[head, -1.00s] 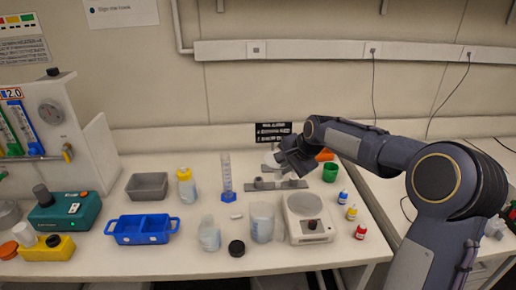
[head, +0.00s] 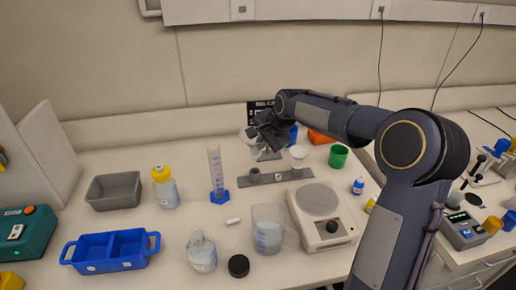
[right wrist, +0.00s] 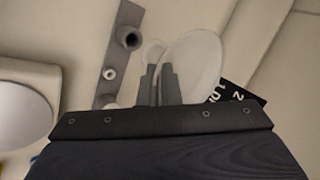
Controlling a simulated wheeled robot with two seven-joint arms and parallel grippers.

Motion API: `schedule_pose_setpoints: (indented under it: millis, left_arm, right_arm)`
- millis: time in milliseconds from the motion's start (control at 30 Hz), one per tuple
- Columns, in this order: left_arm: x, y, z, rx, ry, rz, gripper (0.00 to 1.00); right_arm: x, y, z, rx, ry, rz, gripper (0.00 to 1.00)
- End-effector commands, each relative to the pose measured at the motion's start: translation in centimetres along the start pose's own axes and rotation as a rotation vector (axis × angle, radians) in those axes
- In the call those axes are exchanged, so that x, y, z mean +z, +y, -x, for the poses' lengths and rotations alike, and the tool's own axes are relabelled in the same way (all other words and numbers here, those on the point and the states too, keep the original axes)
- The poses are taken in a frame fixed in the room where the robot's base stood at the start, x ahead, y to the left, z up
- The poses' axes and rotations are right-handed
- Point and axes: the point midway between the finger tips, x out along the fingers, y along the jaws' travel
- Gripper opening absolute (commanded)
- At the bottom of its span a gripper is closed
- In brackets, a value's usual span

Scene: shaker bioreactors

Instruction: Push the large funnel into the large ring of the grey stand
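The grey stand (head: 276,179) lies on the bench in the head view, a flat bar with an empty-looking grey ring (head: 254,175) at its left. A small white funnel (head: 298,153) sits at its right end. My right gripper (head: 262,137) is above and behind the bar. The pale large funnel (head: 247,140) is at its fingertips, partly hidden. In the right wrist view the large funnel (right wrist: 195,62) lies against the nearly closed fingers (right wrist: 158,85); the stand's ring (right wrist: 130,38) is left of it, apart from it. My left gripper is out of view.
A green cup (head: 338,156) and an orange item (head: 320,137) stand right of the gripper. A blue-based cylinder (head: 215,172) stands left of the stand. A white balance-like device (head: 322,215) and a beaker (head: 268,232) stand in front. The wall is close behind.

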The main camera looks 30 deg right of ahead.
Motion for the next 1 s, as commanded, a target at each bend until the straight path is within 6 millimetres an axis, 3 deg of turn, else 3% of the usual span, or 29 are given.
schedule_pose_setpoints:
  millis: [767,1000]
  left_arm:
    - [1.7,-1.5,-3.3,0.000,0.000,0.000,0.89]
    - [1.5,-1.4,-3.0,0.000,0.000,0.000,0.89]
  right_arm:
    - [0.2,2.7,-4.1,0.001,0.000,0.000,0.00]
    - [0.2,2.5,-3.9,0.000,-0.001,0.000,0.00]
